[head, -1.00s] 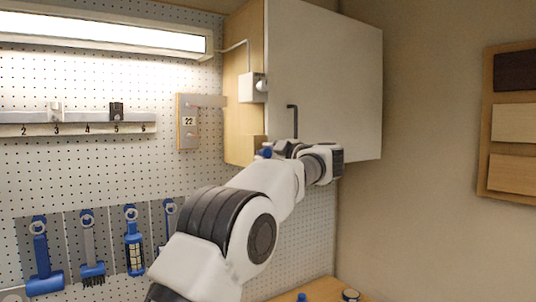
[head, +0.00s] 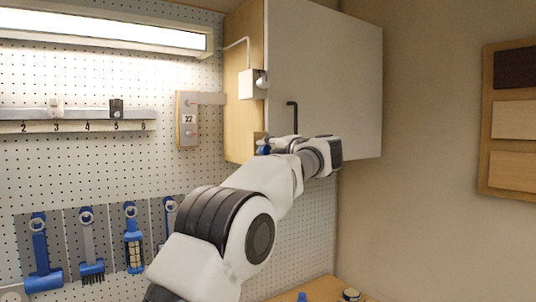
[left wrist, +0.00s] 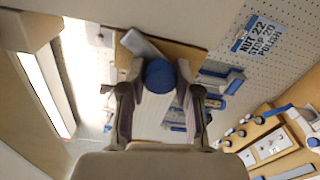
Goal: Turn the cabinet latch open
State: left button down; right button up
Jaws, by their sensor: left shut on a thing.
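The cabinet (head: 325,75) hangs at the upper middle of the head view, its pale door closed, with a dark bar handle (head: 295,118). In the left wrist view a round blue knob (left wrist: 159,76) with a flat grey bar (left wrist: 141,45) beside it shows at the wooden cabinet edge; I take it for the latch. My left gripper (left wrist: 160,98) is shut on the blue knob, one finger on each side. In the head view the gripper (head: 271,147) is at the cabinet's lower left corner, mostly hidden by my own wrist. My right gripper is not in view.
A pegboard with blue-handled tools (head: 40,255) is on the left. A plate marked 22 (head: 188,119) hangs just left of the cabinet. A small white box (head: 252,84) with a cable is on the cabinet's side. A sample board (head: 512,120) hangs on the right wall.

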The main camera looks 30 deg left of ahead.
pick_arm(q)
jog(key=n+b, duration=0.2)
jog(key=n, duration=0.4)
jog(key=shift+r, duration=0.2)
jog(key=shift+n, duration=0.3)
jog(key=c, duration=0.8)
grip_release()
jog(key=shift+a+f, duration=0.25)
jog(key=shift+a, duration=0.05)
jog(key=v, duration=1.2)
jog(key=shift+a, duration=0.15)
jog(key=shift+s+r, duration=0.1)
